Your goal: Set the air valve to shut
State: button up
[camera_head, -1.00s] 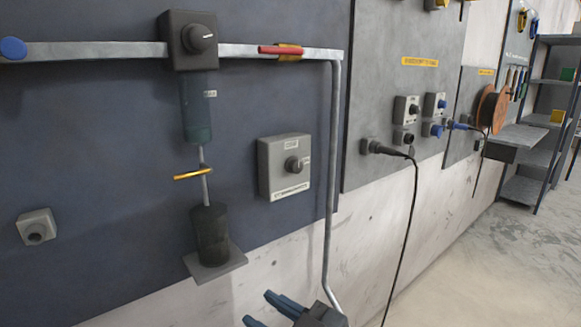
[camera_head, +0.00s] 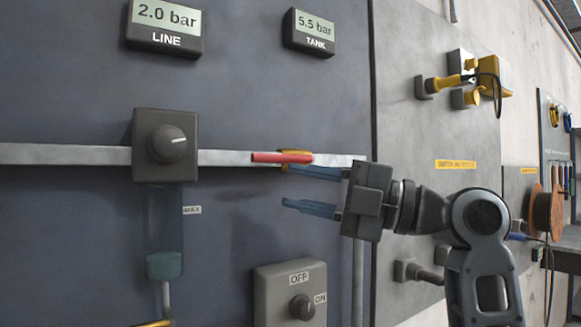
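The air valve appears to be the brass-yellow body (camera_head: 296,154) on the grey pipe, with a red lever (camera_head: 270,157). The lever lies horizontally, along the pipe, and points left. My gripper (camera_head: 288,187) comes in from the right with its two blue fingers apart and nothing between them. The upper finger overlaps the lower edge of the valve body in the picture; I cannot tell whether it touches. The lower finger is below the pipe. The lever lies up and to the left of the fingertips.
A regulator with a round knob (camera_head: 166,144) sits left on the pipe, above a clear bowl (camera_head: 164,265). The LINE display (camera_head: 165,25) reads 2.0 bar and the TANK display (camera_head: 309,32) reads 5.5 bar. An OFF/ON switch box (camera_head: 290,293) is below. Yellow fittings (camera_head: 468,88) stick out at right.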

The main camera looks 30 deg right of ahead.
aim_at(272, 159)
jog(key=w+a+r+n+p, duration=0.1)
jog(key=w+a+r, duration=0.1)
jog(key=w+a+r+n+g+p, duration=0.1)
jog(key=w+r, duration=0.1)
jog(key=shift+w+a+n+y, duration=0.3)
jog(key=shift+w+a+n, duration=0.05)
jog(key=shift+n, duration=0.05)
dwell(0.4)
jog(key=shift+c, duration=0.3)
grip_shut()
